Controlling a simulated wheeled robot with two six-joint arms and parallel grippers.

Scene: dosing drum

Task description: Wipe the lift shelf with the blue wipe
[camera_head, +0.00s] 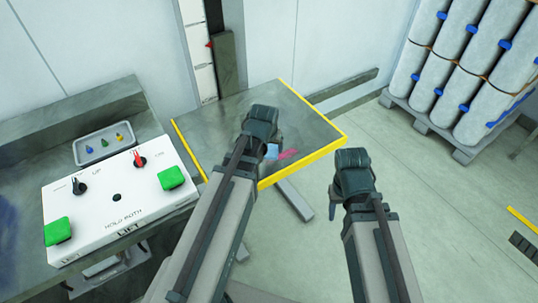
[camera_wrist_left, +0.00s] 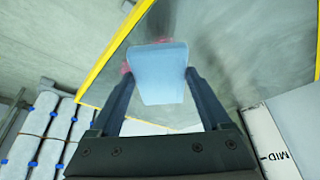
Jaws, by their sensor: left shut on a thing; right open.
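The lift shelf (camera_head: 210,120) is a grey plate with yellow edges in the middle of the head view; it also shows in the left wrist view (camera_wrist_left: 240,50). A pink-red smear (camera_head: 288,154) lies on it near the front edge. My left gripper (camera_head: 268,148) is over the shelf, shut on the blue wipe (camera_wrist_left: 158,75). The wipe (camera_head: 271,152) is mostly hidden behind the gripper in the head view, and I cannot tell whether it touches the shelf. My right gripper (camera_head: 333,205) is open and empty, to the right of the shelf, over the floor.
A white lift control box (camera_head: 117,205) with green buttons and knobs stands at the left. Behind it is a grey tray (camera_head: 105,144) with small coloured items. Strapped white cylinders (camera_head: 470,70) stand on a pallet at the back right. The floor at the right is mostly clear.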

